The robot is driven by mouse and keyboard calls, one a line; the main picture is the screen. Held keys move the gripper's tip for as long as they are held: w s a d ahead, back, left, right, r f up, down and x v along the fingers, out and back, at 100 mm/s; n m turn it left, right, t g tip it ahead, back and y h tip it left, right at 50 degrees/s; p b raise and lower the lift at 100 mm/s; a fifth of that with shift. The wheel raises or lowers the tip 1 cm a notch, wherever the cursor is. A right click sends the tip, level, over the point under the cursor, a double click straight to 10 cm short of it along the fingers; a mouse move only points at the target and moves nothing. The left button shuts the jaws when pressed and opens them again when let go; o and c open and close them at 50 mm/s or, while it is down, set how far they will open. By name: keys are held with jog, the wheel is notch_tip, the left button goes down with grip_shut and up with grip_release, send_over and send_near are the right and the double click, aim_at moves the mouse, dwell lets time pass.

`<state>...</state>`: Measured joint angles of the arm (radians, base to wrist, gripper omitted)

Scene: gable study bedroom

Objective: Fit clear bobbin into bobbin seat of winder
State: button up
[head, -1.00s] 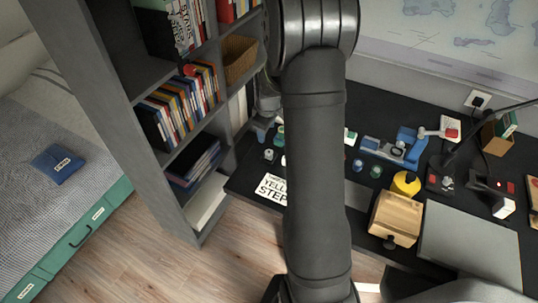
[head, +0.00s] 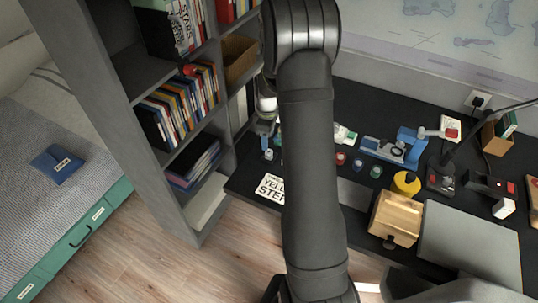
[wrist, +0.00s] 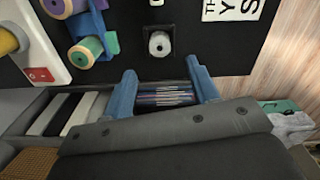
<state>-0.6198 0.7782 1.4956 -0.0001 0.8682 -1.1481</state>
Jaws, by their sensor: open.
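The bobbin (wrist: 160,43), a small pale spool with a dark centre, stands on the black desk in the wrist view. It also shows as a small pale shape in the head view (head: 268,154). My gripper (wrist: 160,68) is open and empty, its two blue fingers spread wide. In the head view my gripper (head: 265,128) hangs above the desk close to the bobbin, partly hidden by my arm. The blue winder (head: 398,147) stands toward the back right of the desk. Its bobbin seat is too small to make out.
A yellow round thing (head: 405,183) and a wooden box (head: 395,217) are nearer. A printed card (head: 270,187) lies near the desk's front edge. The shelf unit (head: 180,150) rises left.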

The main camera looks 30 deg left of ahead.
aim_at(269, 152)
jog(key=shift+d+f, duration=0.15)
jog(key=shift+f, duration=1.5)
jog(key=shift+d+f, duration=0.1)
jog(key=shift+f, duration=1.55)
jog(key=c, duration=1)
jog(key=shift+r, duration=0.1)
jog(key=shift+c, duration=0.2)
